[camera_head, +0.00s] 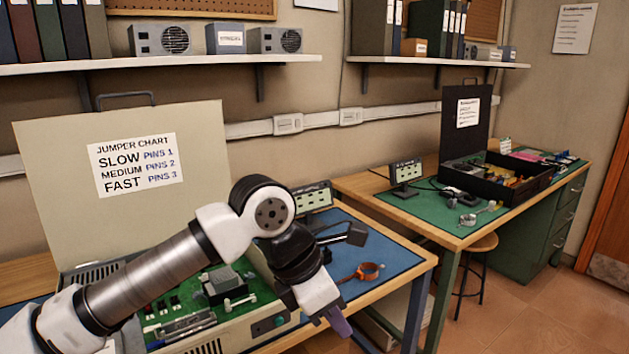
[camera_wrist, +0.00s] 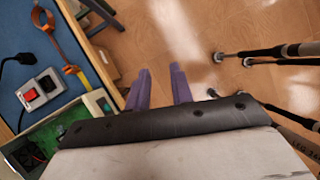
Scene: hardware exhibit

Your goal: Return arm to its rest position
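My gripper (camera_head: 337,324) hangs at the end of my bent arm, in front of the near workbench's front edge, pointing down. My arm reaches across the picture from the lower left, over the open case with the green circuit board (camera_head: 240,305). The arm hides part of that case and board.
The near bench has a blue mat (camera_head: 385,255), an orange strap (camera_head: 368,271) and a small display (camera_head: 312,197). An open lid with a jumper chart (camera_head: 135,165) stands behind my arm. A second bench (camera_head: 430,215) with a black case stands right. Floor is clear at lower right.

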